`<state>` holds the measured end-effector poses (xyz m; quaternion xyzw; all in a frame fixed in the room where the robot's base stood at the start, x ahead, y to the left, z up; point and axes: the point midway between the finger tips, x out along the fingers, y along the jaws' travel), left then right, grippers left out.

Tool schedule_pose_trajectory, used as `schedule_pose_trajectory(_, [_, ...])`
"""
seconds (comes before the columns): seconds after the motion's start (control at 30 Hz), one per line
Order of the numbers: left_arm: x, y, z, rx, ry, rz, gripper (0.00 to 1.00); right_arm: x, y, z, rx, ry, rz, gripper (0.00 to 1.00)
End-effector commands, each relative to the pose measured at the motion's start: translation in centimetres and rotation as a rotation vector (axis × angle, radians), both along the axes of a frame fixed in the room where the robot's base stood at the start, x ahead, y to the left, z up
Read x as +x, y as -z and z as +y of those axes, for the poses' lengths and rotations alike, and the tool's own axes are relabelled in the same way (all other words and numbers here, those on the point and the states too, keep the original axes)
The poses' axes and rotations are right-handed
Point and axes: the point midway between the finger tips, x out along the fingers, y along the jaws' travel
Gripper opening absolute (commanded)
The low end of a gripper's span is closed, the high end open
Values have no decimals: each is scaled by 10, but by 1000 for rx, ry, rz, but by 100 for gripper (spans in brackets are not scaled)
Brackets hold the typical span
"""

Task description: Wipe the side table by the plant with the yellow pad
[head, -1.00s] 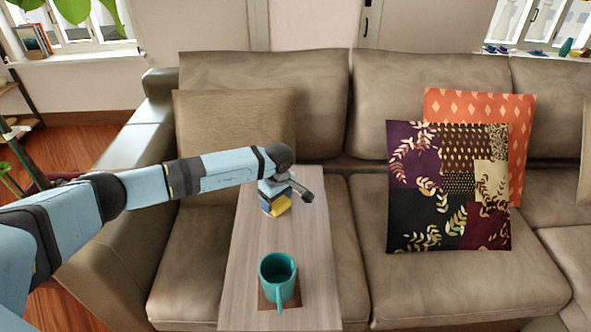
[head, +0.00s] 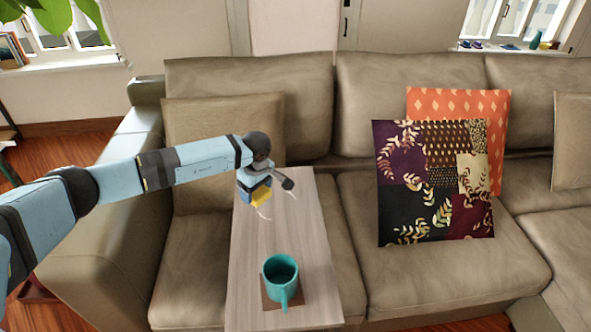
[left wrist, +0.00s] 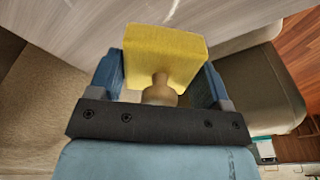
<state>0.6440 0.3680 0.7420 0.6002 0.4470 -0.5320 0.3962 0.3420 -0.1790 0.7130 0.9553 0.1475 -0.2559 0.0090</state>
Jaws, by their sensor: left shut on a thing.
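A narrow wood-grain table (head: 250,280) stands in front of the sofa; its top also shows in the left wrist view (left wrist: 60,30). My left gripper (head: 256,192) is over its far part, shut on the wooden knob handle (left wrist: 160,92) of the yellow pad (head: 262,198). In the left wrist view the pad (left wrist: 165,52) sits beyond the fingers, at or just above the tabletop; I cannot tell if it touches. Thin white curved streaks (head: 263,214) show on the table beside the pad. Green plant leaves (head: 60,14) hang at top left. My right gripper is not in view.
A teal mug (head: 280,275) stands on a brown coaster (head: 270,301) on the table's near part. The brown sofa (head: 400,290) surrounds the table's far end, with patterned (head: 435,200) and orange (head: 495,110) cushions on the right. The table's middle is clear.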

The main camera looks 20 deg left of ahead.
Motion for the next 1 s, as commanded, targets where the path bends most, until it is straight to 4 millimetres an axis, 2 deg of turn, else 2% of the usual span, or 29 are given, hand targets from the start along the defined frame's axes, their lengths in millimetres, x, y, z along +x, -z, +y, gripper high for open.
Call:
schedule_pose_trajectory(0.1, [1,-15,2,1,-4,-2,53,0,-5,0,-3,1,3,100])
schedule_pose_trajectory(0.27, [2,-24,3,0,-7,-1,53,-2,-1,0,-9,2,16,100])
schedule_pose_trajectory(1.0, [1,-24,4,-1,-11,0,53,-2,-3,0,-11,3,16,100])
